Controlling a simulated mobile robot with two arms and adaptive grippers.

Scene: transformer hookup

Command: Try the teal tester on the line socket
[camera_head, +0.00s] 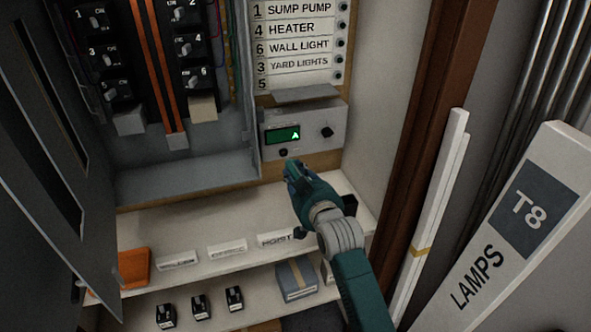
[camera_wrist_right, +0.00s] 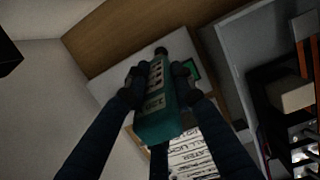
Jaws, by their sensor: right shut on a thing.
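The teal tester (camera_wrist_right: 158,108) is held between the dark fingers of my right gripper (camera_wrist_right: 160,82), with its black tip pointing at the white-grey box. In the head view my right gripper (camera_head: 300,183) is in front of and just below this grey box (camera_head: 304,125). The box has a green display (camera_head: 282,135) showing "A", a small dark round fitting (camera_head: 283,152) under it and a dark knob (camera_head: 326,132). No label marks the line socket, so I cannot tell which fitting it is. I cannot tell whether the tip touches the box. My left gripper is out of view.
An open breaker cabinet (camera_head: 185,172) is at left, its grey door (camera_head: 45,150) swung out. Below is a white shelf (camera_head: 140,222) with label plates and an orange block (camera_head: 134,267). Several small black devices (camera_head: 201,306) stand lower. A T8 lamps carton (camera_head: 490,265) leans at right.

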